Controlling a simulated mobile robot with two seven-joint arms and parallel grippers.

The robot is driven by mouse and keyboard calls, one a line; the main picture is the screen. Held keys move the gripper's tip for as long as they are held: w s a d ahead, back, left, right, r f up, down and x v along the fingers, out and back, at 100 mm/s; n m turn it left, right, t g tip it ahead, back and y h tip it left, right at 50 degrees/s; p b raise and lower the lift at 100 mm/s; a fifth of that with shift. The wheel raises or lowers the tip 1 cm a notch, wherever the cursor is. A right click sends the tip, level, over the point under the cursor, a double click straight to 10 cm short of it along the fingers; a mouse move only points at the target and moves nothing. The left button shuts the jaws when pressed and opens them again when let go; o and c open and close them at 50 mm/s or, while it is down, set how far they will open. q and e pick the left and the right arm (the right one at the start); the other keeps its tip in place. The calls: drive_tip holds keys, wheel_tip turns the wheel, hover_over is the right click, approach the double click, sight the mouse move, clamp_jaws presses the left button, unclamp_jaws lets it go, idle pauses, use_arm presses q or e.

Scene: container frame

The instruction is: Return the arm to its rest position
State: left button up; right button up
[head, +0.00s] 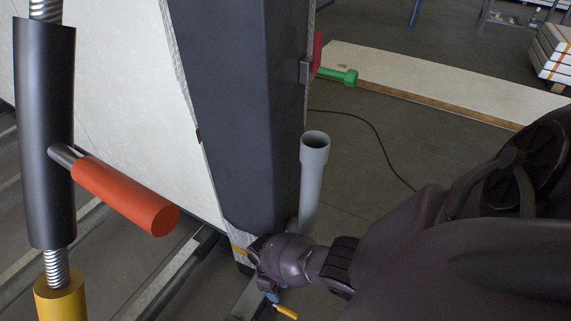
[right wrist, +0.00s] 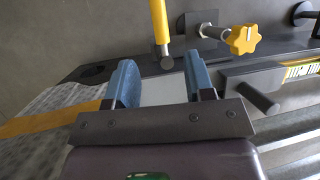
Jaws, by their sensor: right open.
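My right arm comes in from the right of the head view and reaches to the foot of a dark post. My right gripper (head: 272,295) is mostly hidden there behind its own wrist, with a bit of blue finger showing. In the right wrist view the two blue fingers of the right gripper (right wrist: 161,84) stand wide apart with nothing held between them. A yellow rod with a dark tip (right wrist: 159,20) is just beyond the fingers, apart from them. My left gripper is in neither view.
A dark post (head: 240,110) and a grey pipe (head: 313,175) stand close to my right wrist. A red-orange handle (head: 125,195) sticks out from a black tube (head: 45,130) at left. A yellow star knob (right wrist: 243,39) lies beyond the gripper. Open floor (head: 375,165) lies right of the post.

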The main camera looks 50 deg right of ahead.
drive_tip(key=shift+w+r, duration=0.25)
drive_tip(key=shift+r, duration=0.3)
drive_tip(key=shift+s, duration=0.1)
